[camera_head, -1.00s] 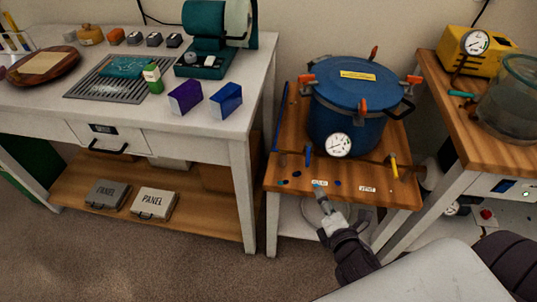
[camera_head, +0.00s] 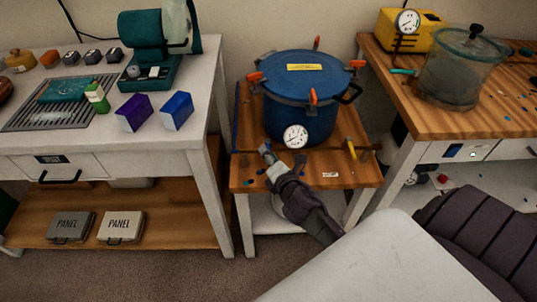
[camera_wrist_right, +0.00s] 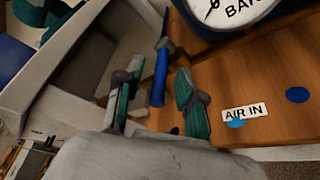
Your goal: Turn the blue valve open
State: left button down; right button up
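The blue valve handle shows in the right wrist view (camera_wrist_right: 160,72) as a long upright blue lever beside the wooden stand top. My right gripper (camera_wrist_right: 157,98) is open, with one green-padded finger on each side of the lever's lower end. I cannot tell whether either finger touches it. In the head view my right gripper (camera_head: 267,151) is at the front left of the stand, below the blue pressure pot (camera_head: 283,112), and hides the valve there. The "AIR IN" label (camera_wrist_right: 245,111) is right of the fingers. My left gripper is not in view.
The pot's white gauge (camera_head: 295,136) is close to the right gripper. A yellow lever (camera_head: 351,148) and a small label (camera_head: 330,174) are farther right on the stand. A white workbench (camera_head: 190,138) stands left, and a wooden-topped table (camera_head: 432,122) right.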

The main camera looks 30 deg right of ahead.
jog(key=shift+w, duration=0.3)
grip_shut()
jog(key=shift+d+f, duration=0.1)
jog(key=shift+d, duration=0.05)
